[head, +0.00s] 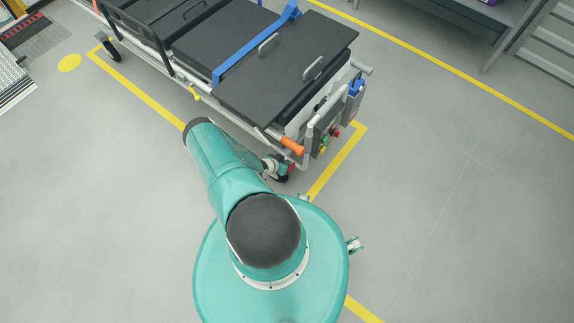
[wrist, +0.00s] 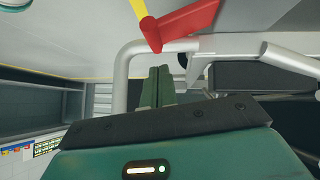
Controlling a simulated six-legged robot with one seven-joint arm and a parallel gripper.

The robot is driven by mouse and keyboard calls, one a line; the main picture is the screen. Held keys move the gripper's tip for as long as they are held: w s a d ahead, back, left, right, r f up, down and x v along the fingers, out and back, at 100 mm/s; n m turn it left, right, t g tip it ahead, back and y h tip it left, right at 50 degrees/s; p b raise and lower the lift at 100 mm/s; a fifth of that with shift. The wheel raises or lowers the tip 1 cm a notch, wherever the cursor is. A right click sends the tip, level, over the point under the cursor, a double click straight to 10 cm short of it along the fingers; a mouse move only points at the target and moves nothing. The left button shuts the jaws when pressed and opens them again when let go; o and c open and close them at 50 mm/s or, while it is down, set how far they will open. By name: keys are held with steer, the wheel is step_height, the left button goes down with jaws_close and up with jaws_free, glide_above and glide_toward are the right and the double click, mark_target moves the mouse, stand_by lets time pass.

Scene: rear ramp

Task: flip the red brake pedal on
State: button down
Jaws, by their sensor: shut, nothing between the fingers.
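The red brake pedal (wrist: 187,22) is at the top of the wrist view, a flat red plate slanting down to the left. A small red patch low at the stretcher's near end in the head view (head: 291,168) appears to be the same pedal. My gripper (wrist: 159,72) is shut and empty, its two green fingers together below the pedal in the wrist picture. A grey tube lies close by the fingertips; I cannot tell whether they touch it. In the head view my arm covers most of the gripper.
The stretcher (head: 300,62) with black pads and a blue strap stands ahead. An orange handle (head: 292,146) and a control panel (head: 326,127) sit at its near end. Yellow floor lines (head: 338,162) surround it. Grey floor is open to the right and left.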

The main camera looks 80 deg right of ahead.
steer(key=shift+s+a+f, duration=0.1)
steer(key=shift+s+f, duration=0.1)
steer(key=shift+f, duration=1.05)
